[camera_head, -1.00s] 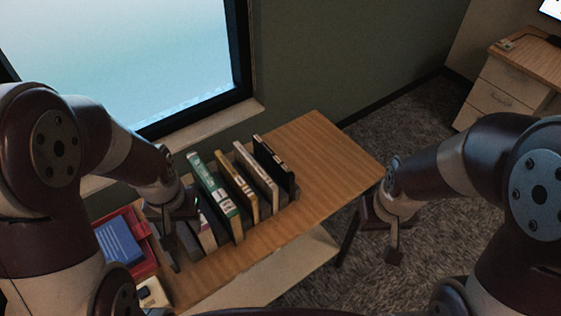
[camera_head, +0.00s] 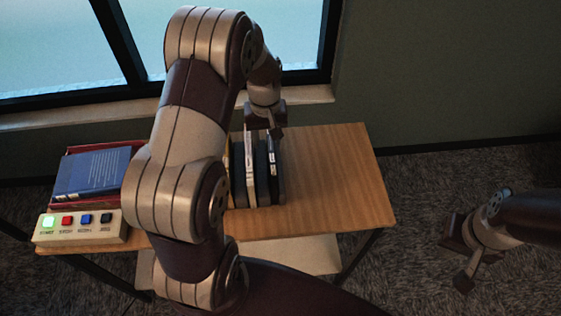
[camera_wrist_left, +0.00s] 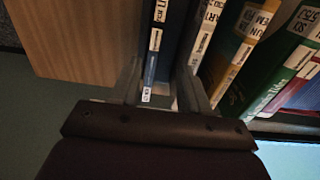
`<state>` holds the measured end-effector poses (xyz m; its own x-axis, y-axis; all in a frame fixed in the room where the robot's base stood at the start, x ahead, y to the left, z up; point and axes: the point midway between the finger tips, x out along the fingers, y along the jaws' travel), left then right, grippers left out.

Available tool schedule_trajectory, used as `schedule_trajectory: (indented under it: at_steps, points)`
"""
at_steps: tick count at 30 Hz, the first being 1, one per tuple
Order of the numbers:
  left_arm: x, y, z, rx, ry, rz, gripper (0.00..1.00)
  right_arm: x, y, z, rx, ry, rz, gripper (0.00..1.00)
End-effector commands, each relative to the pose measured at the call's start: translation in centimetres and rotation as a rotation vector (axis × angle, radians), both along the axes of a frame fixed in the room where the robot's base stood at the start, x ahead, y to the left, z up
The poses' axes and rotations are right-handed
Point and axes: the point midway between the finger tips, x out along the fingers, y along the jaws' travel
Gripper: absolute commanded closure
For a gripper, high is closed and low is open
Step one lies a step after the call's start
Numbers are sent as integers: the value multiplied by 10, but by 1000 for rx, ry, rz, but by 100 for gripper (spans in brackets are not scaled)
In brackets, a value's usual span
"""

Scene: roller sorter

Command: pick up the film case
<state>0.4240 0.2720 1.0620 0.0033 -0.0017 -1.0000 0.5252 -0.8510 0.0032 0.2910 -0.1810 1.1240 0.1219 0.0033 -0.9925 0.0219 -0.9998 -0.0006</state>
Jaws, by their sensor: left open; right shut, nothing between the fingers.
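A slim dark case (camera_head: 272,158) with white labels, which looks like the film case, stands upright at the right end of a row on the wooden table. My left gripper (camera_head: 264,128) is above this end of the row, pointing down. In the left wrist view its open fingers (camera_wrist_left: 163,88) are on either side of the dark spine (camera_wrist_left: 160,42); I cannot tell whether they touch it. A white-spined case (camera_wrist_left: 206,28) is beside it, close to one finger. My right gripper (camera_head: 461,259) is shut and empty, away to the right over the carpet.
Yellow (camera_wrist_left: 238,48) and green (camera_wrist_left: 288,70) spines stand further along the row. A red tray (camera_head: 130,148) with a blue book (camera_head: 92,172) and a button box (camera_head: 80,232) are at the left. The table's right part (camera_head: 340,180) is clear.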

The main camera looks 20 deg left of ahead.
Motion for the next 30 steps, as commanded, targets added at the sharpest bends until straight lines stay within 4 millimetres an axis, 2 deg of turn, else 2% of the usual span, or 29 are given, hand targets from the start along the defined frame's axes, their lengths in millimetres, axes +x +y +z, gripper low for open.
schedule_trajectory:
  at_steps: [3, 8, 11, 15, 18, 24, 25, 28, 29, 30]
  points:
    - [-1, -1, -25, -1, 5, -1, 54, 0, 0, 9, 0, 0, 0, 100]
    - [0, -1, -46, -1, 1, -2, 54, 0, 0, 13, 0, 0, 0, 100]
    - [2, -3, -59, -1, 4, -4, 54, 0, 0, 24, 0, 0, 0, 100]
    - [4, -6, -87, -1, 4, -2, 54, 0, 0, 33, 0, -1, 0, 100]
    - [5, -5, -98, -1, 1, -2, 54, 0, 0, 34, 0, 0, 0, 100]
    - [5, -5, -100, 1, -1, -3, 54, 0, 0, 33, 0, 0, 0, 100]
    - [5, -5, -100, 1, -1, -3, 61, 0, 0, 33, 0, 0, 0, 100]
    - [5, -5, -100, 1, -1, -3, 93, 0, 0, 33, 0, 0, 0, 100]
    - [5, -5, -100, 1, -1, -3, 100, 0, 0, 33, 0, 0, 0, 100]
    - [5, -5, -100, 1, -1, -3, 100, 0, 0, 33, 0, 0, 0, 100]
